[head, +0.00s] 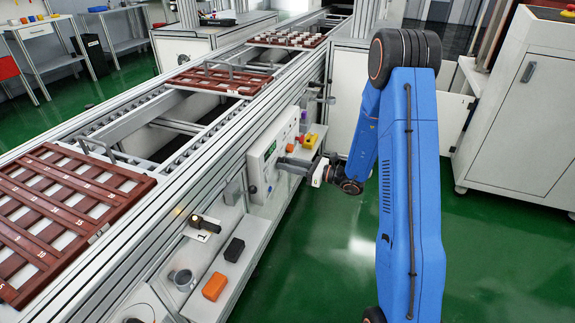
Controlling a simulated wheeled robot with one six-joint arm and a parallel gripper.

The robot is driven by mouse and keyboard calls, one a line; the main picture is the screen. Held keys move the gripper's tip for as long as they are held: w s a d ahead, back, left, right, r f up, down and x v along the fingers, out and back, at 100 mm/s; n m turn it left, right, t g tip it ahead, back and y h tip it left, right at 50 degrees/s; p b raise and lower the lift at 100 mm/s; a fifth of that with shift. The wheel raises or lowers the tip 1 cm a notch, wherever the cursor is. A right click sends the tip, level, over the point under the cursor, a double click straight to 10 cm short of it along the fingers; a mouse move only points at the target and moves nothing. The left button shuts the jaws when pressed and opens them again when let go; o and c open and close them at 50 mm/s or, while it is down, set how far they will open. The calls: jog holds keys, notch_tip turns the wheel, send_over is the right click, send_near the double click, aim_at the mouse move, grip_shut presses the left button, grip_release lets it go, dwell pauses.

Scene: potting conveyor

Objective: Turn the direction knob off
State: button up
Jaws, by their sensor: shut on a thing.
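The white control box (262,158) is fixed to the side of the conveyor and carries a small dark display and several small controls. My gripper (286,162) reaches it from the right, its dark fingers at the lower right part of the panel face. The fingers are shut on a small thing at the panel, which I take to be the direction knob. The knob itself is hidden by the fingers, so its pointer position cannot be read.
A yellow and red button box (309,141) sits just beyond my gripper. An orange box (214,287) and a black box (234,249) lie on the lower shelf. Brown trays (60,215) rest on the conveyor. The green floor (310,260) is clear.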

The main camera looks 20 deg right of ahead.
jog(key=shift+n, duration=3.9)
jog(key=o, duration=1)
jog(key=shift+o, duration=0.2)
jog(key=v, duration=1.7)
jog(key=shift+s+d, duration=0.15)
